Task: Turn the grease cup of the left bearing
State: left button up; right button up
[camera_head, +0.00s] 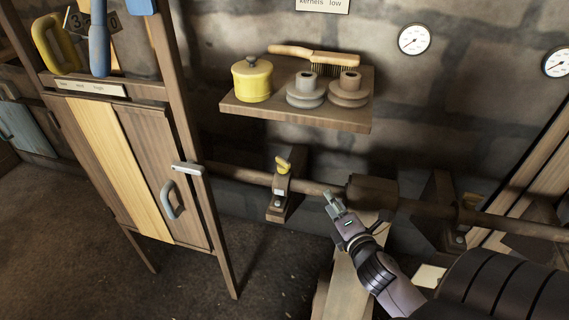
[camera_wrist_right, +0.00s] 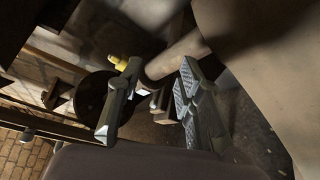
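The left bearing (camera_head: 281,197) is a block on a wooden bracket around a horizontal shaft (camera_head: 236,176). Its grease cup (camera_head: 283,164) is yellow and sits on top of the bearing. In the right wrist view the yellow cup (camera_wrist_right: 118,62) shows beyond the fingers, near the tip of the left-hand finger. My right gripper (camera_head: 333,199) is to the right of the bearing, lower than the cup and apart from it. Its fingers (camera_wrist_right: 160,68) are spread with nothing held between them; the shaft shows behind the gap. My left gripper is not in view.
A wooden shelf (camera_head: 294,118) above holds a yellow tin (camera_head: 252,79), a brush (camera_head: 315,55) and two grey-brown pulleys. A wooden cabinet (camera_head: 150,150) with a handle stands left of the bearing. A brown hub (camera_head: 371,191) is on the shaft near my right gripper.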

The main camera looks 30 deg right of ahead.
aim_at(290, 165)
jog(key=w+a+r+n+t+y, duration=0.1)
jog(key=w+n+y, duration=0.1)
jog(key=w+n, duration=0.3)
jog(key=w+n+t+y, duration=0.1)
jog(key=w+n+y, duration=0.2)
jog(key=w+n, duration=0.3)
jog(key=w+a+r+n+y+p, duration=0.1)
jog(key=w+n+y, duration=0.2)
jog(key=w+n, duration=0.2)
jog(key=shift+w+a+r+n+t, duration=0.2)
jog(key=shift+n, duration=0.55)
jog(key=shift+w+a+r+n+t, duration=0.15)
jog(key=shift+n+t, duration=0.05)
jog(key=shift+n, duration=0.55)
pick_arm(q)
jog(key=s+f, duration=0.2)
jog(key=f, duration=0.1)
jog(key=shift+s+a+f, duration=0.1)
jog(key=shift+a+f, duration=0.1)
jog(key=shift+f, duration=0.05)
pick_arm(e)
jog(key=shift+w, duration=0.3)
jog(key=shift+c, duration=0.2)
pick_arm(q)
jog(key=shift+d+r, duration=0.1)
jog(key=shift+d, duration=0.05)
pick_arm(e)
jog(key=shift+a+f, duration=0.1)
jog(key=shift+a, duration=0.05)
grip_shut()
